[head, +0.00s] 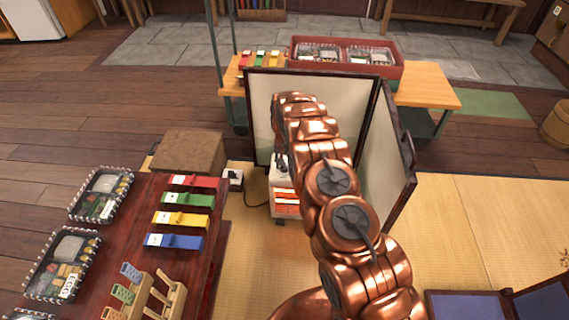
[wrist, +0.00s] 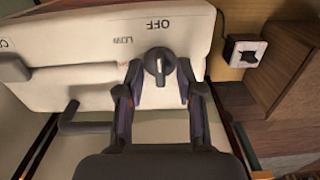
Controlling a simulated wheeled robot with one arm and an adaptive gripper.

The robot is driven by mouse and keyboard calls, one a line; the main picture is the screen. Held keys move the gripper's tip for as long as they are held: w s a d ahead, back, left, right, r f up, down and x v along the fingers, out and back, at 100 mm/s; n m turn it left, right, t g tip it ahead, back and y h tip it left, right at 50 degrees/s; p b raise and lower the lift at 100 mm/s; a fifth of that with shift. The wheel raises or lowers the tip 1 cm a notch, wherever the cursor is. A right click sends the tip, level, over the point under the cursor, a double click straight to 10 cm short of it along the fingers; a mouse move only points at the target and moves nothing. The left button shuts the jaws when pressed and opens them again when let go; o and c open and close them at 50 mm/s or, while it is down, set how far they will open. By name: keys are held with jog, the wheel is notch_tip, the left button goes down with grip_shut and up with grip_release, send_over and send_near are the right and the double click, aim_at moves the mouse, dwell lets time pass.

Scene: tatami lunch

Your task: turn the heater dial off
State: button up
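The heater (head: 284,178) is a small white unit with orange bars, standing on the tatami inside a folding screen. In the wrist view its pale top panel (wrist: 90,38) carries the words OFF and LOW. The dark round dial (wrist: 160,67) has a light line running nearly up and down, roughly in line with OFF above it. My gripper (wrist: 159,80) has one finger on each side of the dial. The fingers are spread, with a narrow gap at the left; contact at the right is unclear. In the head view my arm hides part of the heater, and the dial cannot be made out.
The folding screen (head: 370,160) stands close behind and right of the heater. A power outlet box (head: 233,178) with a cord is to its left, also in the wrist view (wrist: 244,50). A dark handle (wrist: 80,118) is left of my fingers. A red-brown table (head: 140,235) holds lunch boxes and clips.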

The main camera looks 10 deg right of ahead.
notch_tip(320, 180, up, 12)
dwell(0.9)
dwell(0.4)
jog(key=s+a+r+n+g, duration=0.1)
jog(key=s+a+r+n, duration=0.2)
jog(key=s+r, duration=1.75)
jog(key=s+d+r+g, duration=0.1)
jog(key=s+r, duration=0.1)
jog(key=s, duration=1.4)
jog(key=s+d+r+g, duration=0.1)
jog(key=s+d+r, duration=0.1)
jog(key=s, duration=1.4)
notch_tip(320, 180, up, 26)
jog(key=s+t+p, duration=0.1)
jog(key=p, duration=2.4)
jog(key=shift+s+n, duration=0.15)
jog(key=shift+n, duration=0.25)
